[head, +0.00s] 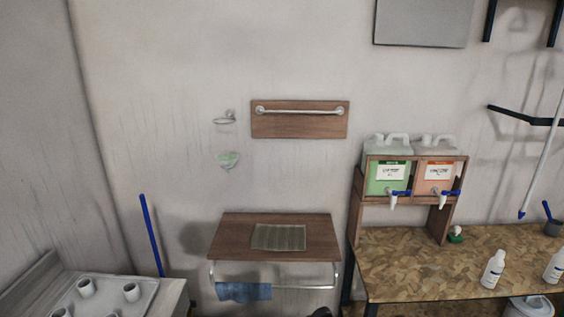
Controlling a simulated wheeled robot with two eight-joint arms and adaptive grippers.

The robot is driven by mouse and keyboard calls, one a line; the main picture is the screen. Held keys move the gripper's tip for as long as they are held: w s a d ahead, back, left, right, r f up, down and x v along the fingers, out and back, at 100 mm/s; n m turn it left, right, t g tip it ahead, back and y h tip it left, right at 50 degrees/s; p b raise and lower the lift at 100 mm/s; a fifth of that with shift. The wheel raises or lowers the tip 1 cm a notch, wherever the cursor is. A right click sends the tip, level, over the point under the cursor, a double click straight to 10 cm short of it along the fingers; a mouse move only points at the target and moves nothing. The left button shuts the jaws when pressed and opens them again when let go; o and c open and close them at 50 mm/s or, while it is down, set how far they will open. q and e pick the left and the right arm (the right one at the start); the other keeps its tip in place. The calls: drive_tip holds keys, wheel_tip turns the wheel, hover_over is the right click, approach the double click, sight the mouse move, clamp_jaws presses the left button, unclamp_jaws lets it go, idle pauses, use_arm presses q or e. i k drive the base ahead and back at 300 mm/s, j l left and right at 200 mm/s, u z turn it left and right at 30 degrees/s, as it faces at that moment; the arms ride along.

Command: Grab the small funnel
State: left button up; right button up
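Neither of my grippers can be made out. A small dark shape shows at the bottom edge near the middle, too cut off to identify.
A wooden shelf (220,240) with a ribbed mat (278,237) juts out below, with a rail and blue cloth (243,291) under it. Cups (86,288) stand at lower left.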

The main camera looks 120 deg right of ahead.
sight(227, 167)
drive_tip(key=z, duration=3.5)
drive_tip(key=i+l+u, duration=0.5)
drive_tip(key=i+l, duration=0.5)
drive_tip(key=l, duration=0.15)
